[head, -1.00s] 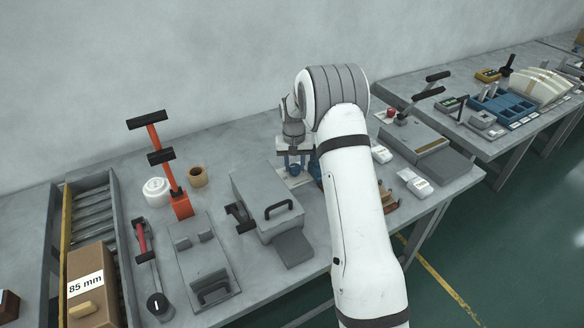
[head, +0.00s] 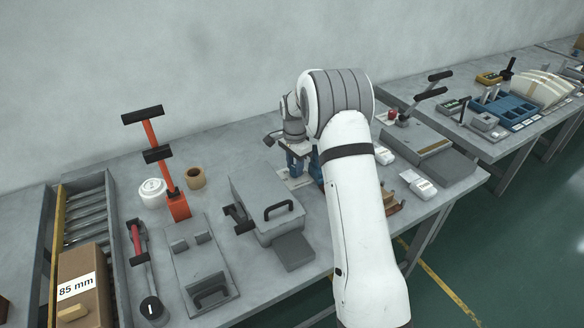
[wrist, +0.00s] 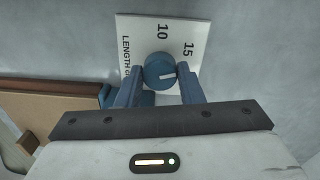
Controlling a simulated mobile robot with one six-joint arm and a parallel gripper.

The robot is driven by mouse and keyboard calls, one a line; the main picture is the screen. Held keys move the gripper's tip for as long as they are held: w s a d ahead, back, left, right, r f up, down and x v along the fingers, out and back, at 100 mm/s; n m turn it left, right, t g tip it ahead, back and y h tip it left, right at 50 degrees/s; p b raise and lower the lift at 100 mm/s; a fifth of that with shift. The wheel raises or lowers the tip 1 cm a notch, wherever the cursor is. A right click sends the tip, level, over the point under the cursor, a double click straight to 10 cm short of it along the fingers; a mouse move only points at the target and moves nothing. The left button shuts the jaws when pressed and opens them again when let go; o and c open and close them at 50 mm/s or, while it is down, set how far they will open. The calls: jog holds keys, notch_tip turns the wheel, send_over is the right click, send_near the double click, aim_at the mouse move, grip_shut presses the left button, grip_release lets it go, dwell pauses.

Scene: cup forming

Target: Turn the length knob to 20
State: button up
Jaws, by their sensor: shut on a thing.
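No 20 shows; the finger covers the plate at the right. My gripper (wrist: 161,74) is shut on the knob, one blue finger on each side. In the head view my gripper (head: 303,175) is low at the plate, and the knob is hidden.
A grey box with a black handle (head: 268,205) stands left of my gripper. An orange lever stand (head: 178,206), tape rolls (head: 195,178) and a cardboard box (head: 86,287) are further left. White packets (head: 422,187) lie right of my arm. In the wrist view a brown-topped block (wrist: 50,105) is at lower left.

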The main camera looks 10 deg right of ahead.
jog(key=m, duration=0.4)
jog(key=shift+s+d+m+b, duration=0.1)
jog(key=shift+d+m+b, duration=0.1)
jog(key=shift+m+b, duration=0.15)
jog(key=m, duration=0.4)
jog(key=shift+s+f+m, duration=0.1)
jog(key=shift+f+m, duration=0.05)
jog(key=shift+m, duration=0.2)
jog(key=o, duration=0.7)
jog(key=shift+s, duration=0.1)
jog(key=o, duration=0.3)
jog(key=shift+r, duration=0.2)
jog(key=shift+w+r, duration=0.2)
jog(key=shift+r, duration=0.1)
notch_tip(320, 180, up, 7)
jog(key=shift+r, duration=0.1)
